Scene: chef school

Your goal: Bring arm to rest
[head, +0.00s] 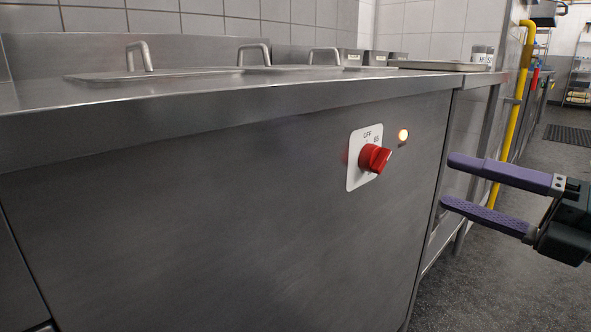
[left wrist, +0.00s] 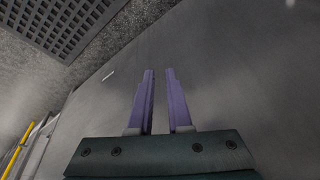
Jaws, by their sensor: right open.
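My right gripper (head: 447,181) is at the right of the head view. Its two purple fingers are apart with nothing between them, and they point left toward the steel counter's front. It is to the right of the red rotary knob (head: 375,158), apart from it. My left gripper (left wrist: 160,73) shows only in the left wrist view. Its purple fingers have a narrow gap between them, and I see nothing held. The left arm is not in the head view.
The steel counter (head: 220,190) fills the left and middle. Its knob sits on a white plate marked OFF, beside a lit lamp (head: 403,135). Lids with handles (head: 140,57) lie on top. A yellow pipe (head: 515,105) stands behind my right gripper. Open floor (head: 470,285) lies at right.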

